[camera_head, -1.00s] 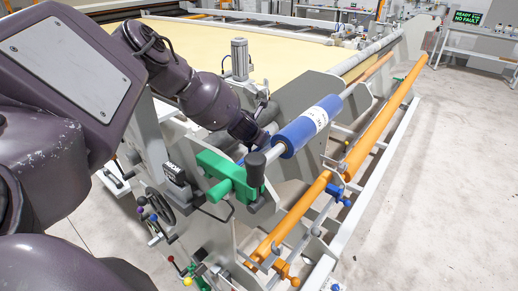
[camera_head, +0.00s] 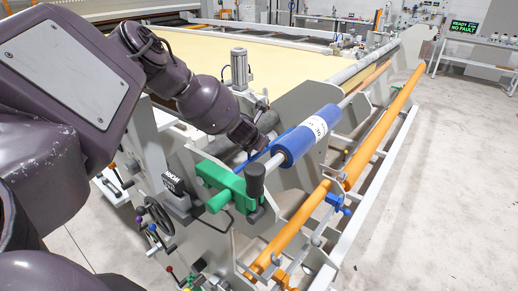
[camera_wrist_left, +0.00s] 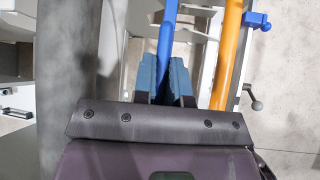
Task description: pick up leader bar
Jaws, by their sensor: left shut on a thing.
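A slim blue bar, which I take to be the leader bar, runs between the fingers of my left gripper (camera_wrist_left: 164,78) in the left wrist view (camera_wrist_left: 167,40). The gripper is shut on it, with one blue-grey finger on each side. In the head view, part of the bar (camera_head: 253,160) shows beside the green bracket, below the wrist of my left arm. The fingers are hidden there, and most of the bar is out of sight behind the roll. My right gripper is not in view.
A blue roll with a white label (camera_head: 304,138) lies close to the right of the bar. A green bracket with a dark knob (camera_head: 228,183) stands in front. A long orange bar (camera_head: 380,125) runs along the frame. Open floor (camera_head: 450,190) lies to the right.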

